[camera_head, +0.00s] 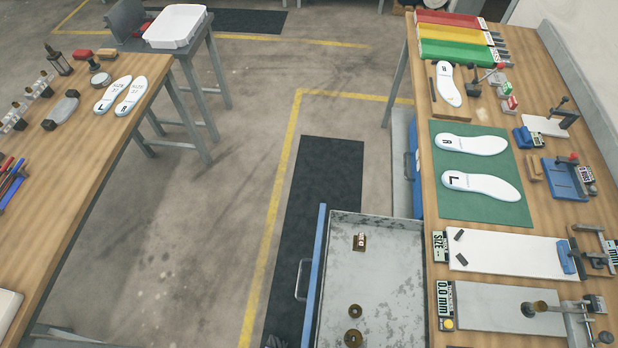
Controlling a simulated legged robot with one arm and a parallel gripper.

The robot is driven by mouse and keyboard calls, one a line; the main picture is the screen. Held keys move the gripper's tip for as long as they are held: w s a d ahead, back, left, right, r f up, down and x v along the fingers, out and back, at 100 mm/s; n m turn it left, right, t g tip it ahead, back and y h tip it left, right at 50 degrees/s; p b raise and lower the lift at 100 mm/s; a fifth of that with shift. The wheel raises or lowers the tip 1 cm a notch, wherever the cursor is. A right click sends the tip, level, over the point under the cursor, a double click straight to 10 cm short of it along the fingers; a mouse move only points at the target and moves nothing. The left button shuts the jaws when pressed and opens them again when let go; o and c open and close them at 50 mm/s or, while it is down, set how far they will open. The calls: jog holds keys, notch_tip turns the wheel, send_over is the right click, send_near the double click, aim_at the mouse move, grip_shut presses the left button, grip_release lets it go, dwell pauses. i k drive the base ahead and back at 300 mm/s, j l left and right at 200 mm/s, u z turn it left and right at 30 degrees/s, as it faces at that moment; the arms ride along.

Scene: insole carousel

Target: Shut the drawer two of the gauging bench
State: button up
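An open drawer (376,262) sticks out to the left from under the right-hand workbench (430,200). It is a grey metal tray with a blue front (316,270) and a metal bar handle (301,281) on its outer face. Inside lie a small tagged brass piece (360,242) and two round brass pieces (355,311). The drawer's near end is cut off by the bottom of the picture. No number shows on its front, so I cannot tell which drawer it is. My gripper is not clearly in view.
The bench top holds a green mat (480,206) with two white insoles, a white gauge board (510,256) and a thickness gauge (495,307). Another wooden table (70,190) stands at the left. The floor between them is clear, with a black mat (322,180) beside the drawer.

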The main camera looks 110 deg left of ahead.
aim_at(388, 280)
jog(key=u, duration=1.7)
jog(key=k+u, duration=0.2)
jog(key=u, duration=0.25)
jog(key=k+j+u, duration=0.15)
jog(key=u, duration=0.25)
jog(key=k+j+u, duration=0.15)
jog(key=u, duration=0.3)
jog(key=i, duration=0.4)
jog(key=j+u, duration=0.1)
jog(key=u, duration=0.35)
jog(key=j+u, duration=0.15)
jog(key=u, duration=0.35)
